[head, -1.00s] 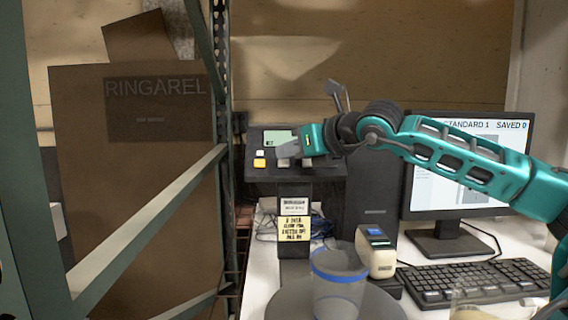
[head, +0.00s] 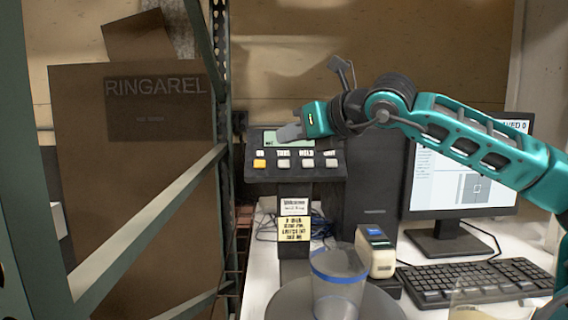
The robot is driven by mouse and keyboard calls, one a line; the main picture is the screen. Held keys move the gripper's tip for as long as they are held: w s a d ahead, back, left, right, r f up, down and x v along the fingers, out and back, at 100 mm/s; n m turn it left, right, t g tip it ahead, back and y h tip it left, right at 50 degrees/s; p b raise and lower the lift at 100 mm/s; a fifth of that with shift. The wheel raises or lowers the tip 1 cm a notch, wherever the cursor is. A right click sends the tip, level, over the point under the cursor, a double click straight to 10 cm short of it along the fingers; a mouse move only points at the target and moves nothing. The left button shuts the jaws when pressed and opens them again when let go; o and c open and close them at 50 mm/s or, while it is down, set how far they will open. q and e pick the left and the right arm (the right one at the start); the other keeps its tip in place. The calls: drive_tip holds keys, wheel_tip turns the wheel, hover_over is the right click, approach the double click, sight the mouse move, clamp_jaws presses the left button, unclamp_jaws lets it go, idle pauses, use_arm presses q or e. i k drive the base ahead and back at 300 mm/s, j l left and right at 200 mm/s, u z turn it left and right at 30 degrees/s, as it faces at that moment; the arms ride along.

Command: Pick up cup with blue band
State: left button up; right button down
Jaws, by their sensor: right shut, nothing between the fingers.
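The clear cup with a blue band (head: 338,284) stands upright on a round grey plate (head: 384,306) at the bottom centre. The blue band runs around its upper part, just below the rim. My right gripper (head: 285,133) is shut and empty. It is in front of the display panel with buttons (head: 298,165), above and left of the cup and well apart from it. My left gripper is not in view.
A small beige and black device (head: 376,252) stands right behind the cup. A keyboard (head: 475,280) and monitor (head: 462,190) are to the right. A green metal rack post (head: 215,90) and brown cardboard box (head: 140,230) fill the left.

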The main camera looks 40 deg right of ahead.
sight(340, 270)
drive_tip(key=k+j, duration=0.75)
drive_tip(key=j, duration=0.25)
